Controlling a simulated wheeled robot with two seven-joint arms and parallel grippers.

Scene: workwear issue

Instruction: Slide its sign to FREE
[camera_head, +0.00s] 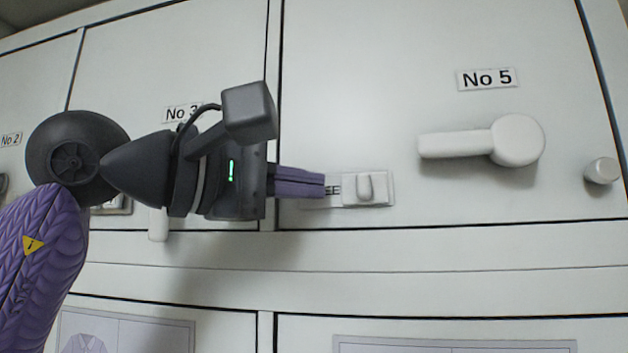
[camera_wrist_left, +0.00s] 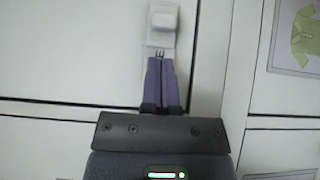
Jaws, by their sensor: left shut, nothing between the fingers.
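The sliding sign (camera_head: 378,189) is a small pale plate with a raised tab, low on the left of the No 5 locker door (camera_head: 400,60). In the head view the letters "EE" show left of the tab, and the rest of the word is hidden behind my fingers. My left gripper (camera_head: 322,186) is shut and empty, its purple fingertips at the left part of the sign. In the left wrist view the shut fingers (camera_wrist_left: 160,62) point at the sign (camera_wrist_left: 162,22), with the tab just beyond the tips. I cannot tell whether they touch it. My right gripper is not in view.
A white lever handle (camera_head: 480,142) sticks out right of the sign, and a round knob (camera_head: 601,171) sits at the far right. The No 3 door (camera_head: 170,60) is behind my left arm. Pictured panels (camera_head: 125,330) lie below.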

